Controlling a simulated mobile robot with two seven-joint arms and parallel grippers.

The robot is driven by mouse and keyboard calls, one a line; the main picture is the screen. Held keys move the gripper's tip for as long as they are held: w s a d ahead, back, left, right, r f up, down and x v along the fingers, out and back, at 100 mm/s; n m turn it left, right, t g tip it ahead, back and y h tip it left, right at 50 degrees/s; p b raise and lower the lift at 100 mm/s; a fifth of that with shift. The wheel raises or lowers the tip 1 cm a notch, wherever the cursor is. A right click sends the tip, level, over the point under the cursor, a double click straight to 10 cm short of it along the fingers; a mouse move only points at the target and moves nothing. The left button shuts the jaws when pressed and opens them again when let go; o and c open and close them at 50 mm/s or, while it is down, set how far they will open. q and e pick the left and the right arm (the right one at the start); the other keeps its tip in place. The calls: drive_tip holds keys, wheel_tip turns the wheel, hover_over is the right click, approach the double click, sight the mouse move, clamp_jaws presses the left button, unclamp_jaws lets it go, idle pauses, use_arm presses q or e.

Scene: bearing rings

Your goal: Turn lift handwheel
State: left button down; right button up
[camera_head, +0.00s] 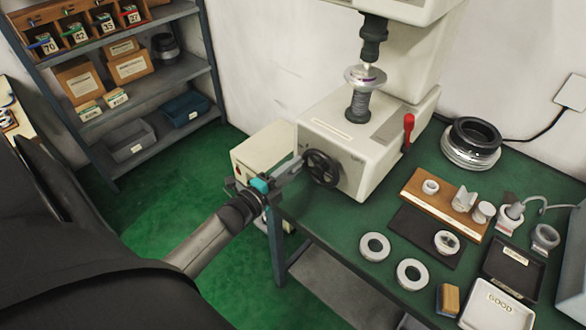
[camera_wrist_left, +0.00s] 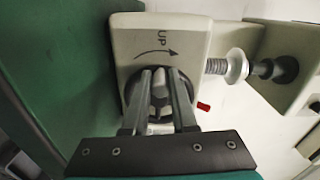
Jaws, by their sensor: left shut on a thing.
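The lift handwheel (camera_head: 322,168) is a black spoked wheel on the front of a white bench machine (camera_head: 350,140). My left gripper (camera_head: 298,166) reaches it from the left, its fingers at the wheel's near side. In the left wrist view the gripper (camera_wrist_left: 160,80) is shut on the handwheel (camera_wrist_left: 158,95), with a finger on each side of its middle part. The fingers and the gripper body hide much of the wheel. An "UP" label with a curved arrow (camera_wrist_left: 157,50) shows on the machine face beyond the fingers. My right gripper is not in view.
The machine stands on a green table (camera_head: 330,220). A red-handled lever (camera_head: 408,128) is on its right side. Loose rings (camera_head: 375,246), a wooden block holder (camera_head: 440,203) and trays (camera_head: 497,307) lie to the right. A shelf rack (camera_head: 150,88) stands at the left.

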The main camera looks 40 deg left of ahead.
use_arm(q)
drive_tip(key=shift+w+d+r+m, duration=0.1)
drive_tip(key=shift+r+m, duration=0.3)
drive_tip(key=shift+m, duration=0.1)
drive_tip(key=c, duration=0.7)
unclamp_jaws()
drive_tip(key=shift+f, duration=0.1)
drive_tip(key=s, duration=1)
drive_tip(key=s+a+p, duration=0.1)
drive_tip(key=s, duration=0.4)
drive_tip(key=shift+s+r, duration=0.15)
drive_tip(key=shift+r, duration=0.1)
